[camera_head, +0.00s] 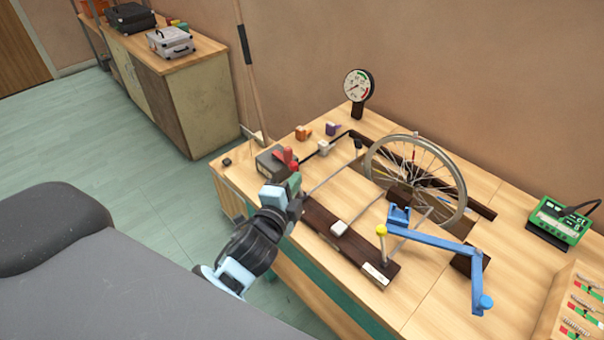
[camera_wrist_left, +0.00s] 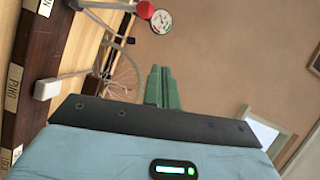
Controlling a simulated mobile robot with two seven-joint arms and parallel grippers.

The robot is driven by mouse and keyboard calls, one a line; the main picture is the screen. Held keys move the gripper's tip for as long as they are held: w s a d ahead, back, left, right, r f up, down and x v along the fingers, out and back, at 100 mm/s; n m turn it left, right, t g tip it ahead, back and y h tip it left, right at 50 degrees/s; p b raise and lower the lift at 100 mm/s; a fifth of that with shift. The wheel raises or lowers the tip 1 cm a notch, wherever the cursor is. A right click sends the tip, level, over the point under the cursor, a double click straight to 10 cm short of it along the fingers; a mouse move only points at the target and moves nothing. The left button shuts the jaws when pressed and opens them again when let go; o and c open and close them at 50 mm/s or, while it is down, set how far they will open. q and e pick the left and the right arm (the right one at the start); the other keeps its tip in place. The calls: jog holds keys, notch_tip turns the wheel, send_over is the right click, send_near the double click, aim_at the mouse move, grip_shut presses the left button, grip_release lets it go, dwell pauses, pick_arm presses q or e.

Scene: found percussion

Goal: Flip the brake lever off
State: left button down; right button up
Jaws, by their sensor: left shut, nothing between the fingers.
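My left gripper (camera_head: 294,181) is shut and empty, at the left end of a dark wooden bar (camera_head: 330,232) that carries levers and labels. Its green fingers (camera_wrist_left: 161,88) are together in the left wrist view. A red ball knob (camera_head: 292,166) is just beyond the fingertips; it also shows on a rod in the left wrist view (camera_wrist_left: 144,9). I cannot tell whether they touch. A white block handle (camera_head: 338,228) lies midway along the bar. A yellow-knobbed lever (camera_head: 381,231) stands upright at the bar's right end. I cannot tell which is the brake lever. My right gripper is not in view.
A spoked wheel (camera_head: 372,160) stands behind the bar, with a blue crank arm (camera_head: 445,246) in front. A round gauge (camera_head: 357,87) is at the back. A green meter (camera_head: 556,222) and a wooden tray (camera_head: 552,316) are at right. A grey box (camera_head: 268,160) is near the left edge.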

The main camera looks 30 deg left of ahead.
pick_arm(q)
jog(key=shift+s+d+r, duration=0.1)
jog(key=shift+s+r, duration=0.1)
jog(key=shift+s, duration=0.5)
jog(key=shift+s+r, duration=0.15)
jog(key=shift+s, duration=0.55)
